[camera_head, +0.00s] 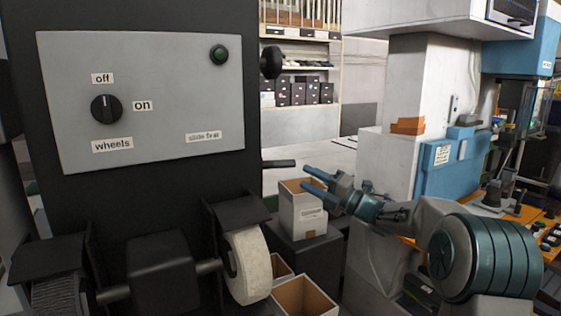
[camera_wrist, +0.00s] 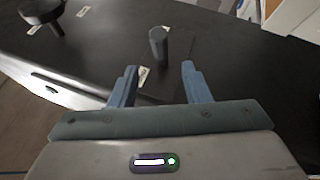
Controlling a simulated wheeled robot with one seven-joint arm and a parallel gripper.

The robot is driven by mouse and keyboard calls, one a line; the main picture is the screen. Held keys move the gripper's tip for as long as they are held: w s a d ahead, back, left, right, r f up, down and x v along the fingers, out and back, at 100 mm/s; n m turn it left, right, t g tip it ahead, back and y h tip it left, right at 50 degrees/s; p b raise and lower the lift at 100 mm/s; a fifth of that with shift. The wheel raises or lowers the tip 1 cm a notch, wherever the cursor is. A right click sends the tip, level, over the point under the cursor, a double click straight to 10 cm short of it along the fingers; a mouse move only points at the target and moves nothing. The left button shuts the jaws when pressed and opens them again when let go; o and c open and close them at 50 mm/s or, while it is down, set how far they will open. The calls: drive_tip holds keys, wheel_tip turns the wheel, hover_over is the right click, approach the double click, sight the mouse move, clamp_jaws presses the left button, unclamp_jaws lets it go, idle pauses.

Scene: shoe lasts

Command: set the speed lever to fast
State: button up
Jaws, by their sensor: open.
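A short dark rod (camera_head: 278,163), which looks like the speed lever, sticks out from the right side of the black machine in the head view. In the wrist view the lever (camera_wrist: 158,48) stands up from the black side panel, ahead of my fingertips and roughly centred between their lines. Small pale labels (camera_wrist: 143,76) sit near it, too small to read. My gripper (camera_head: 308,178) is open and empty, just to the right of the lever in the head view. Its two blue fingers show in the wrist view (camera_wrist: 158,72), and I see no contact with the lever.
A round black knob (camera_head: 271,62) is higher on the same side; it also shows in the wrist view (camera_wrist: 42,12). The front panel (camera_head: 170,90) has a "wheels" dial (camera_head: 105,108) and a green button (camera_head: 219,54). A pale wheel (camera_head: 248,265) and open boxes (camera_head: 305,296) are below.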

sight(287, 166)
drive_tip(key=p+x, duration=0.3)
drive_tip(key=x, duration=0.7)
drive_tip(key=shift+w+a, duration=0.1)
drive_tip(key=shift+a, duration=0.05)
clamp_jaws()
